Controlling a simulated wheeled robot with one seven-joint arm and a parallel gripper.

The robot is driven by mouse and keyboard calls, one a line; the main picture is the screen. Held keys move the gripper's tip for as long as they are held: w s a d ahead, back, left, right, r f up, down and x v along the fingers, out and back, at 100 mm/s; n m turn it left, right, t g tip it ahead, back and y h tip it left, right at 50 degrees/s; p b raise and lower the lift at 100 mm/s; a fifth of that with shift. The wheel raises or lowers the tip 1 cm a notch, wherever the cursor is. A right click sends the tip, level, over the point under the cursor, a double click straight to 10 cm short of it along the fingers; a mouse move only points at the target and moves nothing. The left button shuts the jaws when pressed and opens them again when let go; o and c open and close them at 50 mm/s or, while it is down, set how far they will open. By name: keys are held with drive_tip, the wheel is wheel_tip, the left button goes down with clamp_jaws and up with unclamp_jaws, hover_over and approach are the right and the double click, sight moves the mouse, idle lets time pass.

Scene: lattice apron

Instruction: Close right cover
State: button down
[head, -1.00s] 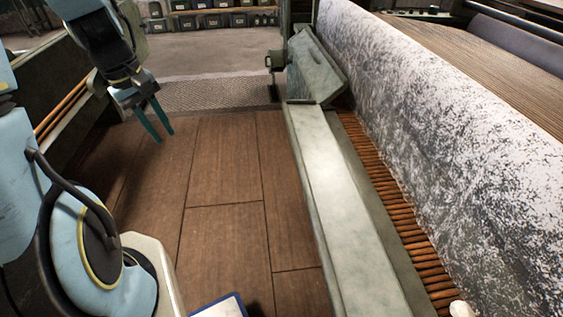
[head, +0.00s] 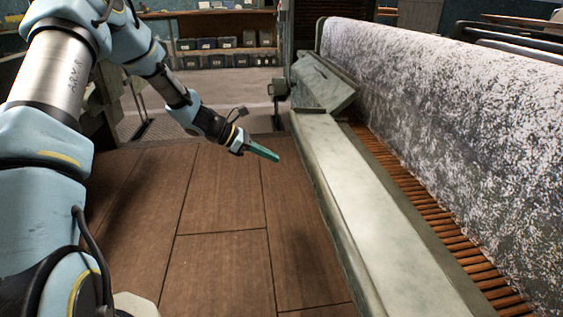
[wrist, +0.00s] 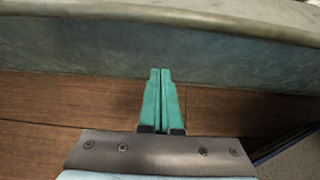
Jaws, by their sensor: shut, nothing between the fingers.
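A grey-green metal cover (head: 322,80) stands tilted up at the far end of the long pale beam (head: 345,190) in the head view. I take it for the right cover. My gripper (head: 277,158) is shut and empty, with teal fingers, in the air left of the beam and short of the cover. In the wrist view my gripper (wrist: 161,75) has its two fingers together, pointing toward the side face of the beam (wrist: 210,60). The cover does not show clearly in the wrist view.
A large roll of speckled cloth (head: 450,120) lies right of the beam, above a row of orange-brown slats (head: 425,220). The wooden floor (head: 225,200) to the left is clear. Shelves with several dark bins (head: 225,60) stand at the back.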

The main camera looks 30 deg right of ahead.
drive_tip(key=b+x, duration=0.2)
drive_tip(key=x, duration=0.7)
drive_tip(key=shift+s+d+r, duration=0.1)
drive_tip(key=shift+d+r, duration=0.1)
drive_tip(key=shift+r, duration=0.75)
drive_tip(key=shift+s+d+r, duration=0.1)
drive_tip(key=shift+d+r, duration=0.1)
drive_tip(key=shift+r, duration=0.75)
drive_tip(key=shift+r+y+p, duration=0.4)
drive_tip(key=shift+r+p, duration=0.2)
drive_tip(key=shift+p, duration=0.55)
drive_tip(key=shift+d+r+p, duration=0.1)
drive_tip(key=shift+r+p, duration=0.1)
drive_tip(key=shift+p, duration=0.2)
